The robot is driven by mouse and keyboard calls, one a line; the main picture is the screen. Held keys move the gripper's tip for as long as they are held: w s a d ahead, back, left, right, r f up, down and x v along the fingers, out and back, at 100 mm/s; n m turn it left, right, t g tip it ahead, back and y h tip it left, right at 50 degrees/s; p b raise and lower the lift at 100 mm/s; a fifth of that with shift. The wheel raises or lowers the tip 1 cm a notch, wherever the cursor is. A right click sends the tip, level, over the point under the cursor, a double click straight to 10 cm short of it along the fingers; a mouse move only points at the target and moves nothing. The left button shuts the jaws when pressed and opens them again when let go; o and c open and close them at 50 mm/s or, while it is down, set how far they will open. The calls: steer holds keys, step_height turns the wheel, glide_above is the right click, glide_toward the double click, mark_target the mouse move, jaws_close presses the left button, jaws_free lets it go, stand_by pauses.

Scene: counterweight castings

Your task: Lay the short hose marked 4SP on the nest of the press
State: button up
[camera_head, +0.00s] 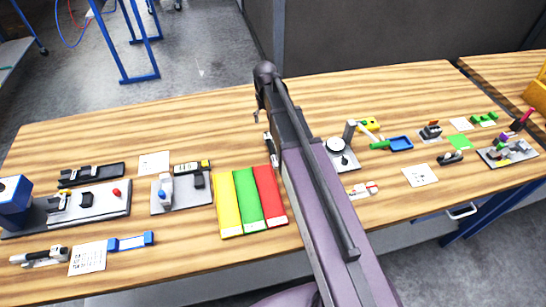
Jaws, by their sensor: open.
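My arm reaches up the middle of the picture, over the wooden table. My gripper (258,112) is small and partly hidden at its far end, above the table. It is open, with nothing seen between its fingers. A blue-headed machine (14,196) stands at the left edge on a dark base, beside a grey plate (98,206) with a red knob; this may be the press. Short dark hose-like pieces with pale fittings lie near it, one on a black holder (92,175) and one at the front left (40,257). No 4SP marking is readable.
Yellow, green and red strips (247,203) lie left of my arm. A grey fixture (181,194) stands left of them. The table's back left is clear.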

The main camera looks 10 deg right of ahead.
mark_target(267, 133)
steer(key=shift+f+b, duration=1.35)
steer(key=shift+f, duration=0.3)
steer(key=shift+f, duration=0.1)
steer(key=shift+f+b, duration=2.5)
steer(key=shift+b, duration=0.1)
jaws_close()
